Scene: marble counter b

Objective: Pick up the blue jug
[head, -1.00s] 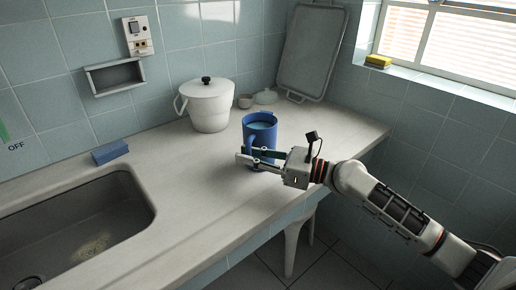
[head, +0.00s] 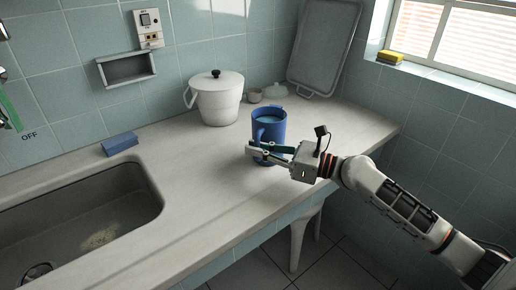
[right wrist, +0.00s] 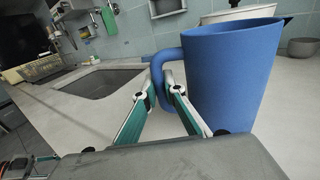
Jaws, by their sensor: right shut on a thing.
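The blue jug (head: 269,124) stands upright on the marble counter (head: 215,170), near its front edge. It also shows large in the right wrist view (right wrist: 230,75), with its handle on the left. My right gripper (head: 262,154) reaches in from the right, low at the jug's near side. In the right wrist view its fingers (right wrist: 160,92) are shut on the jug's handle. I cannot tell any gap between the jug's base and the counter. My left gripper is not in view.
A white lidded pot (head: 217,97) stands behind the jug, with a small bowl (head: 255,95) and a lidded dish (head: 276,91) nearby. A grey tray (head: 324,45) leans on the wall. A blue sponge (head: 120,145) lies by the sink (head: 85,225).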

